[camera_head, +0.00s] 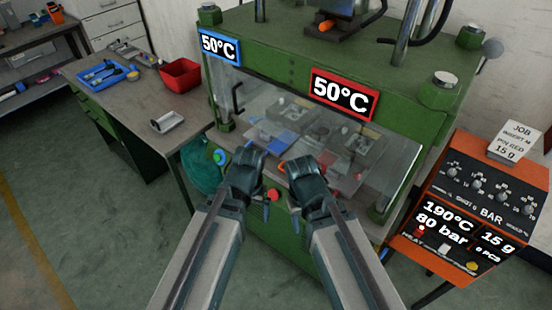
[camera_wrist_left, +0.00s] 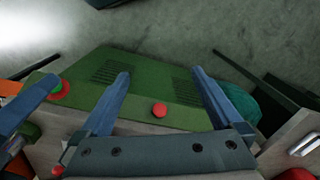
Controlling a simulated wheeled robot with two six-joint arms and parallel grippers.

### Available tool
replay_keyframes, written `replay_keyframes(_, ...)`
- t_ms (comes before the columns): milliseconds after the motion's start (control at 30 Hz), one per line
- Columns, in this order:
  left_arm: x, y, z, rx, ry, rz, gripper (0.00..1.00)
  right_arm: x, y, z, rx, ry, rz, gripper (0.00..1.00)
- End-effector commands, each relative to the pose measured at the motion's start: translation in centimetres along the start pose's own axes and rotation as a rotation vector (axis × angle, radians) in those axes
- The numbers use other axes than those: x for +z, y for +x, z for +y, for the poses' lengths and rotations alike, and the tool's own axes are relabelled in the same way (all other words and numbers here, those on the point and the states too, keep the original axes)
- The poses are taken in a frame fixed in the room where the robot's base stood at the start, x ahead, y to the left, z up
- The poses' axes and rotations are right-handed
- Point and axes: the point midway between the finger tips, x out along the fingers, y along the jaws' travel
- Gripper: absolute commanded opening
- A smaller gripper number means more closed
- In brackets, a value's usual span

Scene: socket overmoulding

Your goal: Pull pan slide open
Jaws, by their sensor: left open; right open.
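A red round knob (camera_head: 272,195) sits at the front of the green press, low and near its middle. I take it for the pan slide's knob, but the slide itself is hard to make out. The knob also shows in the left wrist view (camera_wrist_left: 159,110). My left gripper (camera_wrist_left: 160,73) is open, with one blue finger on each side of the knob in that view; I cannot tell whether they touch it. My right gripper (camera_head: 291,197) is open, just right of the knob in the head view. The grippers hide part of the press front.
A clear panel (camera_head: 385,150) covers the press front, with a black handle at its left. A bench (camera_head: 135,100) with a red bin (camera_head: 180,75) and a metal pan (camera_head: 167,122) stands left. An orange control unit (camera_head: 465,215) stands right. Floor at lower left is clear.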

Motion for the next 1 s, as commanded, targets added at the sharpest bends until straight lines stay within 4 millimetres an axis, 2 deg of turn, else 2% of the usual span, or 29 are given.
replay_keyframes(133,-3.4,-1.5,-1.9,0.038,-0.008,0.060,1.00,0.1,-1.6,0.1,0.000,0.000,0.000,0.50)
replay_keyframes(267,-7.7,-2.3,-2.5,0.074,0.052,0.141,1.00,0.2,-2.2,0.2,0.000,0.000,0.000,0.50)
replay_keyframes(500,-15.4,-3.6,-0.6,0.116,0.239,0.288,1.00,0.2,-2.7,0.3,0.000,0.000,0.000,0.50)
replay_keyframes(633,-18.6,-4.2,0.8,0.126,0.332,0.353,1.00,0.2,-2.8,0.3,0.000,0.000,0.000,0.50)
replay_keyframes(767,-20.2,-4.5,1.8,0.130,0.386,0.391,1.00,0.2,-2.9,0.3,0.000,0.000,0.000,0.50)
replay_keyframes(1000,-20.3,-4.3,1.9,0.129,0.393,0.397,1.00,0.2,-2.6,0.2,0.000,0.000,0.000,0.50)
